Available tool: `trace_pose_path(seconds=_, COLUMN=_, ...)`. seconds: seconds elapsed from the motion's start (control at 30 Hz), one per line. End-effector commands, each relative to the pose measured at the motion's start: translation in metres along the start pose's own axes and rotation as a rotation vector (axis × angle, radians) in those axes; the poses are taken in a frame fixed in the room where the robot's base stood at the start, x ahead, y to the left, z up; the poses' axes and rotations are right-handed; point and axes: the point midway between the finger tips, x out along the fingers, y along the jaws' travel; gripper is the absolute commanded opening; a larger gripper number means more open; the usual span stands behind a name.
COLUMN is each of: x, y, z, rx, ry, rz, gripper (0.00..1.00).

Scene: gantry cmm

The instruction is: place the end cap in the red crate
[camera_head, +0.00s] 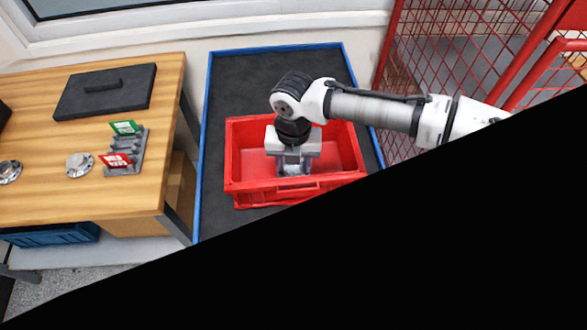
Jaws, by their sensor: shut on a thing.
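The red crate (234,165) stands on a dark mat with a blue edge, right of the wooden table. My gripper (293,168) points down inside the outline of the crate, near its middle. It is shut on a small grey metal piece, which I take for the end cap (293,171). The fingers hide much of the piece. I cannot tell whether it touches the crate floor.
The wooden table (60,205) at left holds a round metal flange (80,165), another at the left edge, a grey rack with green and red cards (124,150), and a black case (105,92). Red mesh fencing (450,50) stands right. Black covers the lower right.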

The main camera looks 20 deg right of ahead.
Motion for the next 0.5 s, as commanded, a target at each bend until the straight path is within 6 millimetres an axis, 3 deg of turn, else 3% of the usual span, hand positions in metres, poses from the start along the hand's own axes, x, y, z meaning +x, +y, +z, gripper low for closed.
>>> trace_pose_path(seconds=0.3, x=0.035, y=0.0, z=0.0, rx=0.0, ry=0.002, rz=0.0, gripper=0.16)
trace_pose_path(seconds=0.5, x=0.043, y=0.0, z=0.0, rx=0.0, ry=-0.001, rz=0.0, gripper=0.16)
